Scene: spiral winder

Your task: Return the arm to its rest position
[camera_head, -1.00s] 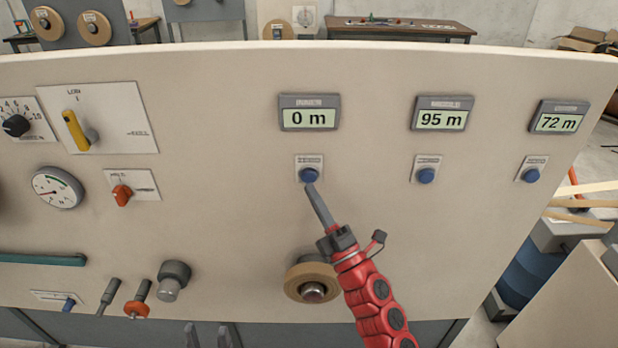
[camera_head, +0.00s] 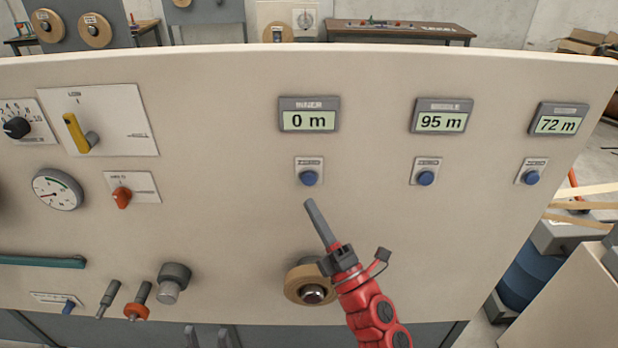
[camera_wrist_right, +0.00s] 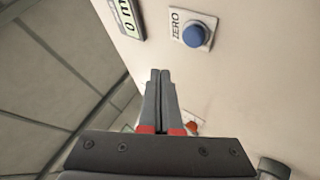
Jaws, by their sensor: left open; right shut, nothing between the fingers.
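My right gripper (camera_head: 312,208) is on a red arm rising from the lower right in the head view. Its fingers are shut with nothing between them. The tips are just below a blue button (camera_head: 309,178) on the panel, apart from it in the picture. The display (camera_head: 309,121) above that button reads 0 m. In the right wrist view the shut fingers (camera_wrist_right: 160,75) point up the panel, and the blue button (camera_wrist_right: 195,36) with its ZERO label is to the upper right of the tips. My left gripper is not in view.
The beige panel (camera_head: 230,220) carries two more displays reading 95 m (camera_head: 441,121) and 72 m (camera_head: 557,124). A round tan-rimmed knob (camera_head: 302,288) is partly behind my arm. A yellow lever (camera_head: 76,133) and several small handles stick out on the left.

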